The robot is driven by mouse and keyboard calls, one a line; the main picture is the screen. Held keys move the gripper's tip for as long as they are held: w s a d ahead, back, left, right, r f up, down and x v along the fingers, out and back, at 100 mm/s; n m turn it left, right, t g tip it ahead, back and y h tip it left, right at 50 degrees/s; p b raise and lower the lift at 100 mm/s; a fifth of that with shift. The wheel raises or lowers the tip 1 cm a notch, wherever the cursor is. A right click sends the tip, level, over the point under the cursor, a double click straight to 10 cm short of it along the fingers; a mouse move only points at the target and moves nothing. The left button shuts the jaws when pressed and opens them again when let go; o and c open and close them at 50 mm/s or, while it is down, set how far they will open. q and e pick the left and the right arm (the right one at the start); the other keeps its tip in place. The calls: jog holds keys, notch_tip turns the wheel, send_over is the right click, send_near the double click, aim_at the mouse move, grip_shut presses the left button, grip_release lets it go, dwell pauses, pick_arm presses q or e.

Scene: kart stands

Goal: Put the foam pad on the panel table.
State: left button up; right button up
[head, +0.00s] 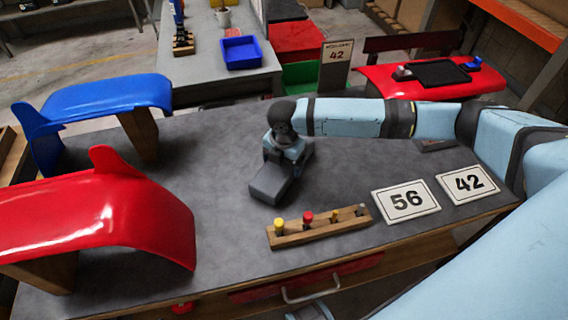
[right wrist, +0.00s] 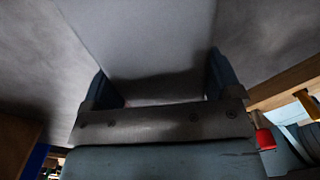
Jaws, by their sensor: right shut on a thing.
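The foam pad (head: 270,186) is a dark grey block at the middle of the grey-topped panel table (head: 215,140). My right gripper (head: 284,157) comes down over it from above and is shut on it. In the right wrist view the pad (right wrist: 150,35) fills the space between the two fingers (right wrist: 160,78). The pad is low, on or just above the tabletop; I cannot tell whether it touches. My left gripper is not in view.
A red panel (head: 95,208) and a blue panel (head: 108,97) stand on the table's left. A wooden holder (head: 320,232) with coloured knobs and number cards 56 (head: 406,201) and 42 (head: 467,184) lie near the front. Behind is a bench with a blue tray (head: 241,52).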

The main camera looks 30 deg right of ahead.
jog(key=shift+f, duration=0.35)
jog(key=shift+f, duration=0.1)
jog(key=o, duration=0.7)
notch_tip(320, 180, up, 12)
jog(key=shift+r+p, duration=0.15)
jog(key=shift+p, duration=0.35)
